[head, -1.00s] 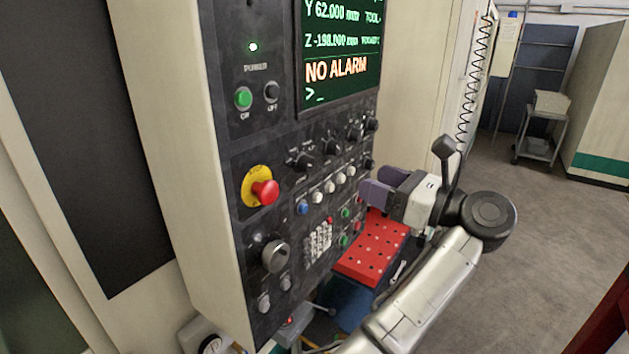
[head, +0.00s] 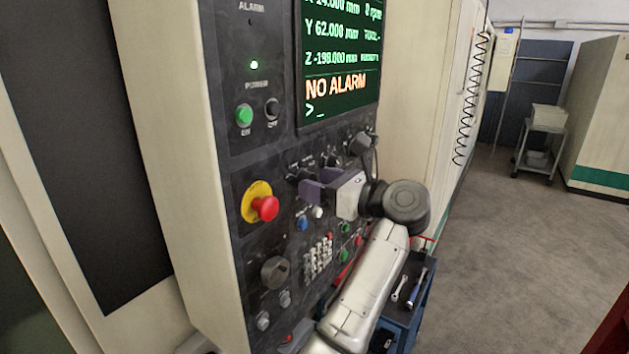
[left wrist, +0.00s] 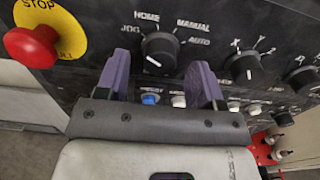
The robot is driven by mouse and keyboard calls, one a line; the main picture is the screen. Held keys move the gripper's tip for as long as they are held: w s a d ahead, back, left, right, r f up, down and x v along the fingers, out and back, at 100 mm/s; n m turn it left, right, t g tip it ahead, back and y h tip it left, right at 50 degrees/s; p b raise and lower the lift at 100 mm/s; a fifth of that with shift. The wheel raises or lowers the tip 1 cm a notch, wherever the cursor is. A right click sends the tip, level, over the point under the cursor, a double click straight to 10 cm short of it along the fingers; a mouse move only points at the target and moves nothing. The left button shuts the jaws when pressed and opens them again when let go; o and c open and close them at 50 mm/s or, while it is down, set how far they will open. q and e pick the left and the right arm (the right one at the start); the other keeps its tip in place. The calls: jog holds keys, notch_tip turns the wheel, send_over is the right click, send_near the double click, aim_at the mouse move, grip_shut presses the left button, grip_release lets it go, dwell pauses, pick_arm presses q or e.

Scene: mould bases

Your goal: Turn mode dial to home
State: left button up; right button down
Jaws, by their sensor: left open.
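The mode dial (left wrist: 160,50) is a black knob on the dark control panel, with JOG, HOME, MANUAL and AUTO printed around its upper side. A short white mark shows low on the knob; I cannot tell clearly which label the dial is set to. My left gripper (left wrist: 162,80) is open, its two purple fingers on either side of the dial's lower part in the left wrist view. Whether they touch it is unclear. In the head view my left gripper (head: 318,184) is close to the panel and partly covers the dial row. My right gripper is out of view.
A red emergency stop button (head: 265,208) sits left of the gripper. An axis knob (left wrist: 243,67) is close on the right, and small buttons (left wrist: 150,98) lie just below the dial. The screen (head: 340,60) above reads NO ALARM. Open floor lies to the right.

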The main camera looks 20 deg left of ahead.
pick_arm(q)
jog(key=shift+w+a, duration=0.15)
jog(key=shift+a, duration=0.55)
jog(key=shift+c, duration=0.3)
jog(key=c, duration=0.9)
